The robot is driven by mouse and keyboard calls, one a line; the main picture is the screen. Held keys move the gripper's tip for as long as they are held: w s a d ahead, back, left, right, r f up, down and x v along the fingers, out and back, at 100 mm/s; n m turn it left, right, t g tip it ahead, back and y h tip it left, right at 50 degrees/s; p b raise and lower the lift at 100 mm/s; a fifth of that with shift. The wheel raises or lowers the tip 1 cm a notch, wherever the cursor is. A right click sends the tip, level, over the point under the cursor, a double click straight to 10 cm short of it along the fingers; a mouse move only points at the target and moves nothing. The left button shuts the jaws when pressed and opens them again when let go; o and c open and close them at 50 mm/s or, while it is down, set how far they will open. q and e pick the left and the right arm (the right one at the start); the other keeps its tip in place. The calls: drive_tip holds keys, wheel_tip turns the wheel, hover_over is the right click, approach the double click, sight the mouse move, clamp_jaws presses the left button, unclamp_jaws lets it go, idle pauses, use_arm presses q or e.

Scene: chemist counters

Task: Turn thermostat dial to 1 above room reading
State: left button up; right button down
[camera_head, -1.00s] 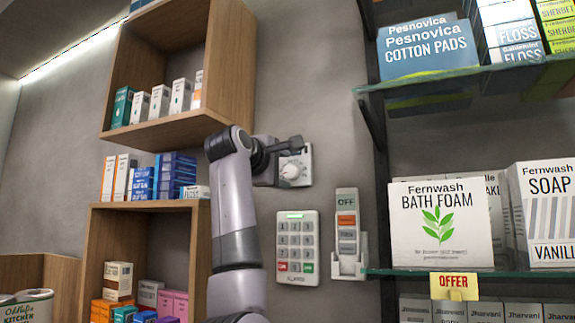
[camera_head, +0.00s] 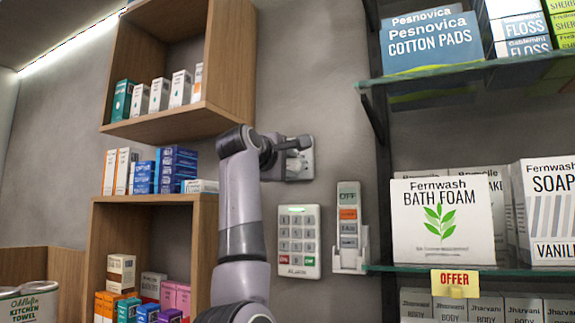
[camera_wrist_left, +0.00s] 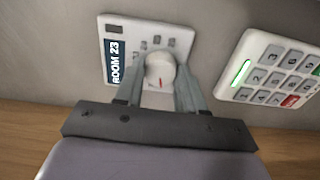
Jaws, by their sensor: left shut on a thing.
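The thermostat (camera_head: 308,161) is a pale plate on the grey wall, partly hidden by my left gripper in the head view. In the left wrist view the thermostat plate (camera_wrist_left: 114,28) carries a dark display reading "ROOM 23" (camera_wrist_left: 114,62). Its round white dial (camera_wrist_left: 160,70) has a red mark near its lower edge, with small markings around it that are too blurred to read. My left gripper (camera_wrist_left: 160,84) is shut on the dial, one finger on each side; it also shows in the head view (camera_head: 297,146). My right gripper is not in view.
An alarm keypad (camera_head: 298,242) sits just below the thermostat, and a remote in a holder (camera_head: 349,228) hangs to its right. A wooden wall box (camera_head: 230,60) is at upper left. Glass shelves with boxes (camera_head: 470,268) stand at right.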

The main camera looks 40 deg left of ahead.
use_arm(q)
drive_tip(key=m, duration=0.7)
drive_tip(key=shift+m, duration=0.3)
drive_tip(key=m, duration=0.3)
drive_tip(key=shift+m, duration=0.3)
drive_tip(key=m, duration=0.3)
drive_tip(key=shift+f+m, duration=0.1)
drive_tip(key=shift+m, duration=0.2)
drive_tip(key=m, duration=1)
drive_tip(key=shift+m, duration=2.3)
